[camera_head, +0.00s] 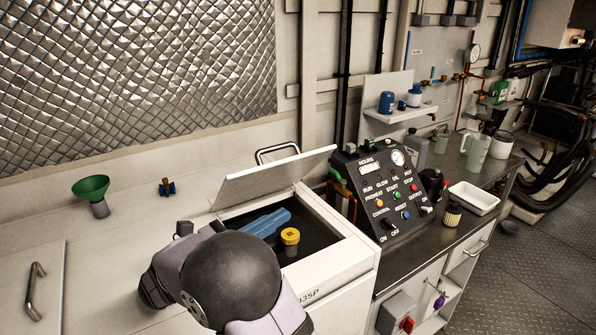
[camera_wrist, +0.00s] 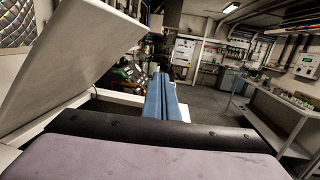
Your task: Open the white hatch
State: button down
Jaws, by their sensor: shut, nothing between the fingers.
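My gripper (camera_head: 286,213), with blue fingers, is shut and empty over the opening, in front of and below the raised hatch. In the wrist view the hatch (camera_wrist: 75,65) slants at the left and the shut fingers (camera_wrist: 161,76) point ahead, apart from it. I cannot tell whether the arm touches the hatch.
A yellow cap (camera_head: 290,236) stands in the opening near my fingers. A black control panel (camera_head: 385,190) stands just right of the box. A second handle (camera_head: 36,290) is at lower left.

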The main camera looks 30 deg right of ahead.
aim_at(265, 173)
jog(key=n, duration=0.3)
jog(key=r+n, duration=0.1)
jog(key=n, duration=0.2)
jog(key=w+n, duration=0.1)
jog(key=n, duration=0.3)
jog(key=shift+a+r+t+h, duration=0.2)
jog(key=shift+r+t+h, duration=0.1)
jog(key=shift+r+t, duration=0.1)
jog(key=shift+d, duration=0.15)
jog(key=w+d+r+p, duration=0.4)
jog(key=d+p, duration=0.2)
jog(key=d, duration=0.3)
jog(key=shift+w+d+r, duration=0.15)
jog(key=shift+w+d, duration=0.05)
jog(key=shift+w, duration=0.2)
